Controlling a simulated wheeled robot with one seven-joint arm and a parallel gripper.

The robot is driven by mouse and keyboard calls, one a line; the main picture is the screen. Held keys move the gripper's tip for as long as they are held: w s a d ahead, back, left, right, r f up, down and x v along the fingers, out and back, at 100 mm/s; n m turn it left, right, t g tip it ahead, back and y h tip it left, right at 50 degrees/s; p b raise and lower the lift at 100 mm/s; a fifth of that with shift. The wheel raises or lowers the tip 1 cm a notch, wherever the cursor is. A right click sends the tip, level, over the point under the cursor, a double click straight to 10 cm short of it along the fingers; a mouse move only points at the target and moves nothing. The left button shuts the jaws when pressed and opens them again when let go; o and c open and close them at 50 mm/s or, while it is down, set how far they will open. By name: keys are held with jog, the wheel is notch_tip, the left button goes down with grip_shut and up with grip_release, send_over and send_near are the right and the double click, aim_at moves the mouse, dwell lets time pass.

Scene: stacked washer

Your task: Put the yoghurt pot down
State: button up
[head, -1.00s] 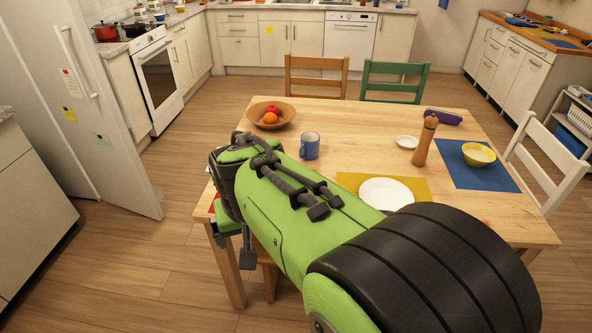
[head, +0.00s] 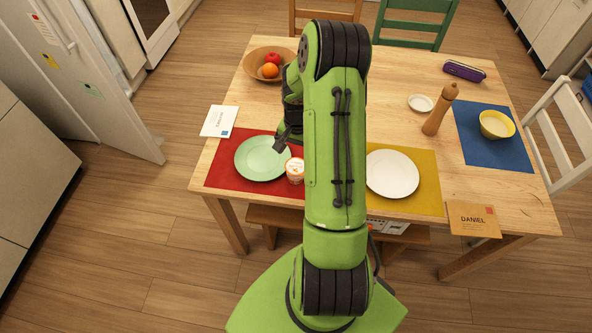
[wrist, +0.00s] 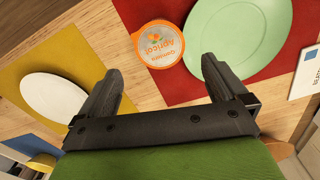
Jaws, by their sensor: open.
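The yoghurt pot (head: 295,170), white and orange with an apricot lid, stands upright on the red placemat (head: 222,176), just right of the green plate (head: 263,158). In the wrist view the pot's lid (wrist: 158,44) faces the camera near the mat's edge. My gripper (head: 284,142) is above the table behind the pot in the head view. In the wrist view my gripper (wrist: 161,66) has its two fingers spread with nothing between them, and the pot is beyond the fingertips, apart from them. My arm hides part of the table's middle.
A white plate (head: 391,174) lies on a yellow mat (head: 428,178). A fruit bowl (head: 254,66), pepper mill (head: 439,110), small white dish (head: 421,103) and yellow bowl (head: 496,124) on a blue mat (head: 478,152) are around. Cards lie at the table's edges.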

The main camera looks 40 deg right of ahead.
aim_at(296, 165)
jog(key=f, duration=0.7)
jog(key=shift+a+b, duration=0.2)
jog(key=shift+b, duration=0.15)
jog(key=shift+r, duration=0.1)
